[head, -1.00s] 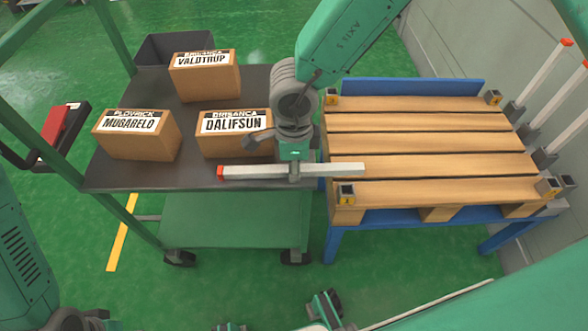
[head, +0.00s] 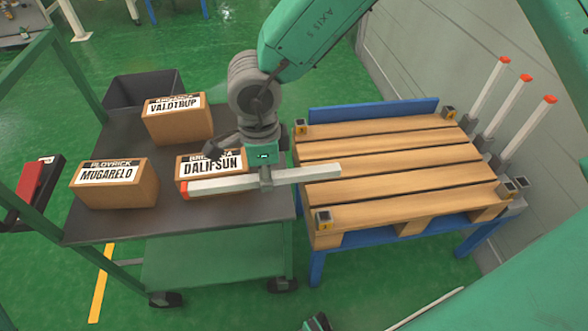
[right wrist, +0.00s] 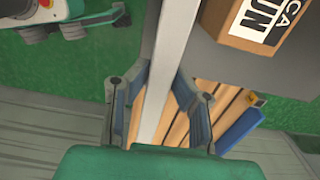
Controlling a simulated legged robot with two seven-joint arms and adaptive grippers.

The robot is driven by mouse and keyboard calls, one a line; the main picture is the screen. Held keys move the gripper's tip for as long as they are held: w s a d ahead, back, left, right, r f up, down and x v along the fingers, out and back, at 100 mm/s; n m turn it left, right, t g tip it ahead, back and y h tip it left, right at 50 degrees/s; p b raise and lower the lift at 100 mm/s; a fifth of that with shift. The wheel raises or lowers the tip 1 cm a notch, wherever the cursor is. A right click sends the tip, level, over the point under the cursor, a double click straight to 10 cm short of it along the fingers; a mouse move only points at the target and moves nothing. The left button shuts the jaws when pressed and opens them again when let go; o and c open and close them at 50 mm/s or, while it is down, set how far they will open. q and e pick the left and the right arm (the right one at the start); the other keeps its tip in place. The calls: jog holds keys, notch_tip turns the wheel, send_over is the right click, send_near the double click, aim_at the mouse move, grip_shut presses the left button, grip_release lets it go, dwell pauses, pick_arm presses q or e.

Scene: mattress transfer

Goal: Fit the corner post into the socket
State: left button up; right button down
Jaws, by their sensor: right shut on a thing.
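My right gripper (head: 266,176) is shut around the middle of a pale square corner post (head: 312,174) with a red end. The post is about level, its red end at left before the DALIFSUN box and its plain end over the pallet's left side. In the right wrist view the post (right wrist: 167,70) runs between the fingers (right wrist: 152,92). My left gripper is not seen.
The slatted wooden pallet (head: 385,170) rests on a blue stand (head: 316,268). Three red-tipped posts (head: 528,127) stand by the wall at right. A dark cart top (head: 110,226) carries boxes marked VALDTRUP (head: 180,125), MUGARELO (head: 115,190) and DALIFSUN (head: 196,163).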

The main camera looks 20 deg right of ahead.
jog(key=shift+d, duration=0.3)
jog(key=b, duration=0.2)
send_over(270, 208)
notch_tip(270, 208, down, 5)
jog(key=shift+f, duration=0.2)
notch_tip(270, 208, down, 3)
jog(key=shift+s+f+b, duration=0.1)
jog(key=shift+f+b, duration=0.05)
jog(key=shift+b, duration=0.2)
jog(key=shift+d+f, duration=0.1)
jog(key=shift+f, duration=0.4)
jog(key=c, duration=1.4)
grip_release()
